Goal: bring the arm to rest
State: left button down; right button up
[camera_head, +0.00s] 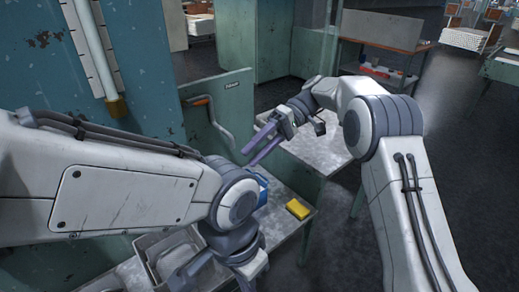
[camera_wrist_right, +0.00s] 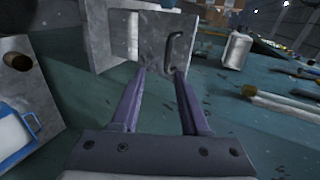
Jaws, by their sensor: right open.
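My right gripper (camera_head: 248,156) reaches in from the right in the head view, its two purple fingers apart and empty. It hangs in front of the green panel, near the grey bench top (camera_head: 318,150). In the right wrist view the same open fingers (camera_wrist_right: 160,72) show nothing between them; a grey panel with a dark handle (camera_wrist_right: 174,48) is beyond the tips. My left arm crosses the lower left of the head view. Its gripper (camera_head: 192,272) is low at the bottom edge, mostly hidden by its own wrist, and its jaws cannot be made out.
A yellow block (camera_head: 298,209) and a partly hidden blue item (camera_head: 263,188) lie on the lower bench. A grey tray (camera_head: 150,250) is behind my left arm. A green panel (camera_head: 215,105) with a crank handle (camera_head: 205,107) stands left of my right gripper. Open floor (camera_head: 470,160) is at right.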

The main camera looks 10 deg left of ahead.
jog(key=shift+w+d+r, duration=0.35)
jog(key=shift+w+d, duration=0.05)
jog(key=shift+d, duration=0.05)
jog(key=s+d+f+m+t+h, duration=0.4)
jog(key=d+f+m+t, duration=0.35)
jog(key=d+f, duration=0.3)
jog(key=s+d+f+m+t+h, duration=0.1)
jog(key=s+d+f+t+h, duration=0.15)
jog(key=s+d, duration=0.35)
jog(key=s+d+f+m+t+h, duration=0.1)
jog(key=s+d+f+t+h, duration=0.2)
jog(key=d, duration=0.4)
jog(key=s+a+r+n+g, duration=0.1)
jog(key=s+a+r+n, duration=0.2)
jog(key=s+a, duration=0.3)
jog(key=s+a+r+n+g+y, duration=0.1)
jog(key=s+a+r+n+g, duration=0.1)
jog(key=s+a+r+n, duration=0.2)
jog(key=s+a, duration=0.3)
jog(key=s, duration=0.1)
jog(key=shift+a+n+g, duration=0.2)
jog(key=shift+n+g, duration=0.1)
jog(key=shift+n, duration=0.05)
